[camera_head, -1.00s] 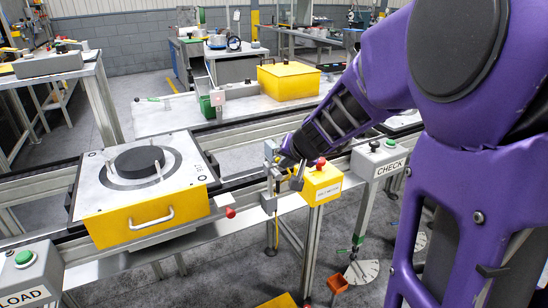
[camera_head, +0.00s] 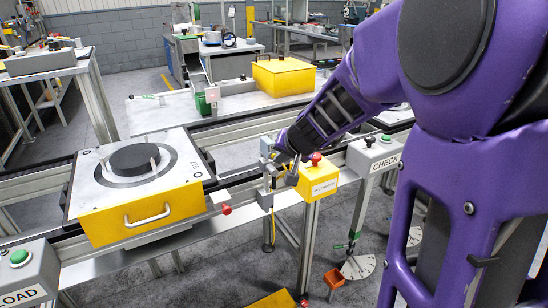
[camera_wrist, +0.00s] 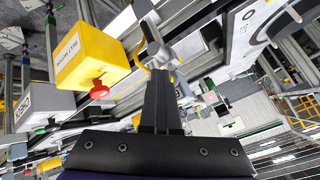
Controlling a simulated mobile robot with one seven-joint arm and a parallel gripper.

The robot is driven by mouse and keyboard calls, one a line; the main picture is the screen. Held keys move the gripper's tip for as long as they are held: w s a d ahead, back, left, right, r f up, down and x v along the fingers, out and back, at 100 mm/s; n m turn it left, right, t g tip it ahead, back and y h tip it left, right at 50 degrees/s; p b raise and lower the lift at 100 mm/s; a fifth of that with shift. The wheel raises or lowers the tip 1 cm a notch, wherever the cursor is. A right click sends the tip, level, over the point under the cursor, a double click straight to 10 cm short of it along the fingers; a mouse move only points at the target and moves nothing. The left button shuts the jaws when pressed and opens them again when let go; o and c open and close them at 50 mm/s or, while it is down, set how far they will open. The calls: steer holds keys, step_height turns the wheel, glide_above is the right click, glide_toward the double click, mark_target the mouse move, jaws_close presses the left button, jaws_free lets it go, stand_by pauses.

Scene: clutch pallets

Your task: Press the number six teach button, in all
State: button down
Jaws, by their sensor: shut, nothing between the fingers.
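I cannot make out a teach button marked six in either view. A small grey device on a bracket (camera_head: 267,175) stands at the conveyor's edge; it also shows in the wrist view (camera_wrist: 158,43). My gripper (camera_head: 284,156) is beside it, left of and behind the red button on the yellow box. In the wrist view my gripper's dark fingers (camera_wrist: 160,75) are together and empty, pointing at the device. I cannot tell whether they touch it. Any small buttons or markings on the device are too small to read.
The yellow box (camera_head: 313,187) with its red mushroom button (camera_head: 316,158) stands close right of my gripper. A pallet with a yellow front (camera_head: 140,215) sits left on the conveyor. The CHECK post (camera_head: 375,158) is right, the LOAD box (camera_head: 28,272) lower left.

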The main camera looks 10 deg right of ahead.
steer(key=shift+s+d, duration=0.25)
steer(key=shift+s, duration=0.45)
steer(key=shift+b, duration=0.3)
steer(key=s, duration=0.1)
steer(key=s+d+b, duration=0.1)
steer(key=s, duration=0.1)
steer(key=s+b, duration=0.1)
steer(key=shift+s+d+r, duration=0.1)
steer(key=shift+s+d, duration=0.2)
steer(key=shift+s, duration=0.05)
steer(key=shift+r, duration=0.1)
